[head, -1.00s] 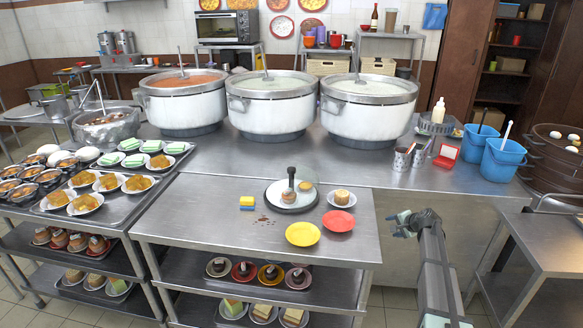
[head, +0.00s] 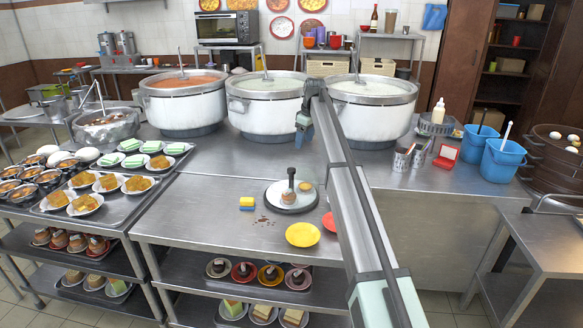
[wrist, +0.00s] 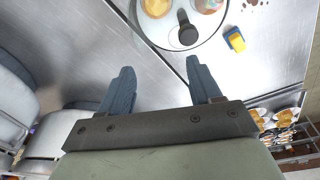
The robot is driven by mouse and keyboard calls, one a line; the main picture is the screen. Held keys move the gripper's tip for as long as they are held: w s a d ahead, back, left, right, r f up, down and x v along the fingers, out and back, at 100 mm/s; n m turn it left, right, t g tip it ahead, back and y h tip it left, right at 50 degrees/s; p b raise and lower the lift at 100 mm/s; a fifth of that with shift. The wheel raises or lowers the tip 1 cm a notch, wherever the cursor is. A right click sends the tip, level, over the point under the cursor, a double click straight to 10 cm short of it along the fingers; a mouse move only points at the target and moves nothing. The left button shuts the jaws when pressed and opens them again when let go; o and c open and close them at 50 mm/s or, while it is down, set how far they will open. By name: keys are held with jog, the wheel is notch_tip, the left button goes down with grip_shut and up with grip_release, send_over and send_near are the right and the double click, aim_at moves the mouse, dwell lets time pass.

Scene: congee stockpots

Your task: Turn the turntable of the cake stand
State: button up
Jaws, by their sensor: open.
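The cake stand (head: 284,207) is a round light turntable with a dark rim on the steel table. A dark upright knob or handle (head: 291,178) rises near its back edge, and small cakes sit on it. In the wrist view the turntable (wrist: 160,35) is at the top, with the dark handle (wrist: 187,33) near its edge. My gripper (wrist: 160,82) is open and empty, its two blue fingers apart and pointing toward the turntable's edge. In the head view my gripper (head: 303,132) is above and behind the stand, in front of the middle pot.
Large stockpots (head: 266,105) stand behind. A yellow plate (head: 302,234) and a partly hidden red plate (head: 329,221) lie in front right of the stand. A blue-yellow sponge (head: 247,203) lies left; it also shows in the wrist view (wrist: 235,40). Food trays fill the left.

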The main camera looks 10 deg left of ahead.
notch_tip(320, 180, up, 3)
jog(key=n+g+h, duration=0.1)
jog(key=n+h, duration=0.1)
send_over(291, 169)
notch_tip(291, 169, down, 14)
jog(key=shift+d, duration=0.1)
jog(key=shift+c, duration=0.4)
grip_shut()
dwell(0.3)
